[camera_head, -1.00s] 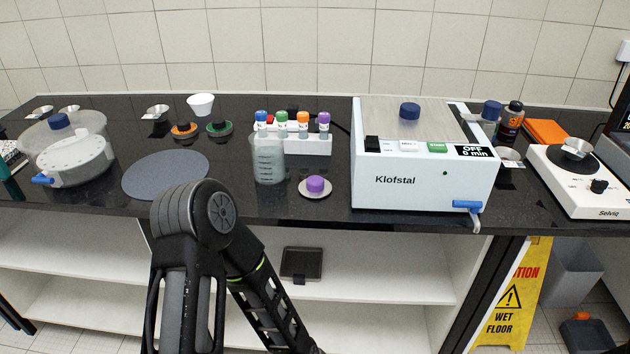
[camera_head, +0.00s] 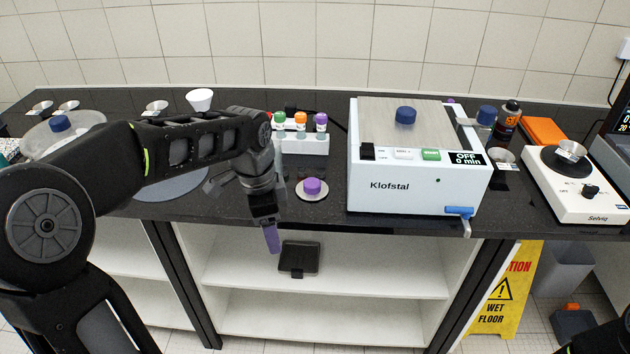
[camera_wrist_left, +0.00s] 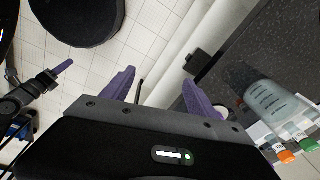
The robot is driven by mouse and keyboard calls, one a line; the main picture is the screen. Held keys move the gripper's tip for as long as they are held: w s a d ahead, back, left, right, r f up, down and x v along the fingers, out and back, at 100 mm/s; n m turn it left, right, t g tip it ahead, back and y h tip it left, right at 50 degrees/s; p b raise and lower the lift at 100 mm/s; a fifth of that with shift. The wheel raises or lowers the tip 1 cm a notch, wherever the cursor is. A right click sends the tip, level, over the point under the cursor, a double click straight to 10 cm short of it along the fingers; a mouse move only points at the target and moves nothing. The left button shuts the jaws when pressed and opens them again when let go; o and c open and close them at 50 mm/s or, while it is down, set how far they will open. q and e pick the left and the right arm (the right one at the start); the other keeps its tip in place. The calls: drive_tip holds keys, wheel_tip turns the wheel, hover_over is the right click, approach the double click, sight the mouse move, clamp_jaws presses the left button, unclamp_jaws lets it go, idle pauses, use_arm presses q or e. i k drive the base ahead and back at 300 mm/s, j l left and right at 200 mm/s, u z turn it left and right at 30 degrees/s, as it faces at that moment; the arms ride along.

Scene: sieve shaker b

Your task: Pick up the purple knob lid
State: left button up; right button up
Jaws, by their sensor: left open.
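The purple knob lid (camera_head: 312,186), a pale round disc with a purple knob on top, lies flat on the dark bench between the beaker and the white shaker. My left gripper (camera_head: 272,240) hangs in front of the bench edge, left of and nearer than the lid, pointing down and apart from it. In the left wrist view its two purple fingers (camera_wrist_left: 159,78) are spread with nothing between them. A pale edge beside the right-hand finger may be the lid, mostly hidden. My right gripper (camera_wrist_left: 60,70) shows small at the left of that view; its opening is unclear.
The white Klofstal shaker (camera_head: 415,185) stands right of the lid. A beaker (camera_wrist_left: 265,100) and the tube rack (camera_head: 310,143) are close behind and left of it. Open shelves (camera_head: 330,270) lie below the bench edge. The bench in front of the lid is clear.

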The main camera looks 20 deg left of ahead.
sight(312, 189)
drive_tip(key=i, duration=0.9)
